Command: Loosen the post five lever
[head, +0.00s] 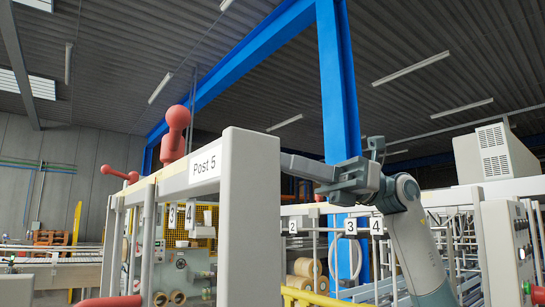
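The white frame labelled Post 5 (251,215) stands close in front of me, left of centre. A red lever with a rounded knob (177,118) stands upright on its top rail, above and left of the label. A second red lever (118,173) lies farther left, tilted; I cannot tell which post it belongs to. My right gripper (300,166) is at the right of the post, pointing left, apart from the red levers. Its fingers are seen side-on, so their opening is unclear. My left gripper is not in view.
Numbered tags (350,227) hang on frames behind. A yellow rail (310,297) and rolls (305,268) are low in the middle. A grey control cabinet (508,250) stands at the right. A blue steel column (338,85) rises behind. The space above the post is open.

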